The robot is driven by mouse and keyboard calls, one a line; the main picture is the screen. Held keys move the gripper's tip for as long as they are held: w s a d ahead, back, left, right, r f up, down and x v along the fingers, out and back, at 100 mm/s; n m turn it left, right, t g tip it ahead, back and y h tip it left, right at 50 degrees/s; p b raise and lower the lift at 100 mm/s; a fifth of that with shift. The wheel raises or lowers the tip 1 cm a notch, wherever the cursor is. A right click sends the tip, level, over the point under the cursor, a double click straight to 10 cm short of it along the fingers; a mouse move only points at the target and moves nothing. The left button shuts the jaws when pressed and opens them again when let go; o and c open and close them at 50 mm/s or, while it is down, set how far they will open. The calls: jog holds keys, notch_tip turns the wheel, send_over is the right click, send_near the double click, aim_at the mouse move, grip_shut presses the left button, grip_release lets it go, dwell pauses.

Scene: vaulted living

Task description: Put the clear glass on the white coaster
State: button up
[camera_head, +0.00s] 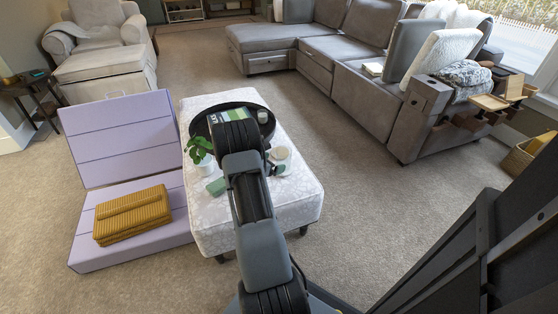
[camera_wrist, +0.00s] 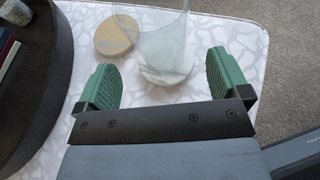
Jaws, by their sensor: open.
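The clear glass (camera_wrist: 150,25) shows in the wrist view, just past the fingertips and partly cut off by the top edge. A white marbled coaster (camera_wrist: 172,76) shows through and below the glass. I cannot tell whether the glass rests on it or only overlaps it in the picture. My gripper (camera_wrist: 165,78) is open, its two green fingers wide apart, with nothing clearly gripped. In the head view my arm hides most of the gripper, and the glass and white coaster are hard to make out there.
A round tan coaster (camera_wrist: 108,42) lies left of the glass. A dark round tray (camera_wrist: 62,75) with items stands further left; it also shows in the head view (camera_head: 192,127).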

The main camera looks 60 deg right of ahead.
jog(key=w+a+r+n+t+y+p, duration=0.1)
jog(key=w+a+r+n+t+y, duration=0.1)
jog(key=w+a+r+n+t, duration=0.55)
jog(key=w+a+r+n+t+y, duration=0.1)
jog(key=w+a+r+n+t, duration=0.3)
jog(key=w+a+n, duration=0.5)
jog(key=s+a+r+n+t+y, duration=0.1)
jog(key=a+r+n+y, duration=0.2)
jog(key=a+n, duration=0.35)
jog(key=a+r+n+y, duration=0.3)
jog(key=a+n, duration=0.3)
jog(key=a, duration=0.2)
jog(key=s+a+r+n+g+y, duration=0.15)
jog(key=s+a+n+y, duration=0.25)
jog(key=s+a+n, duration=0.5)
jog(key=s+a+n+g, duration=0.2)
jog(key=s+n, duration=0.4)
jog(key=n, duration=0.3)
jog(key=s+a+n+g, duration=0.3)
jog(key=s+n, duration=0.4)
jog(key=n, duration=0.2)
jog(key=shift+s+a+r+n, duration=0.25)
jog(key=shift+s+a+n, duration=0.05)
jog(key=shift+n, duration=0.1)
jog(key=shift+r, duration=0.1)
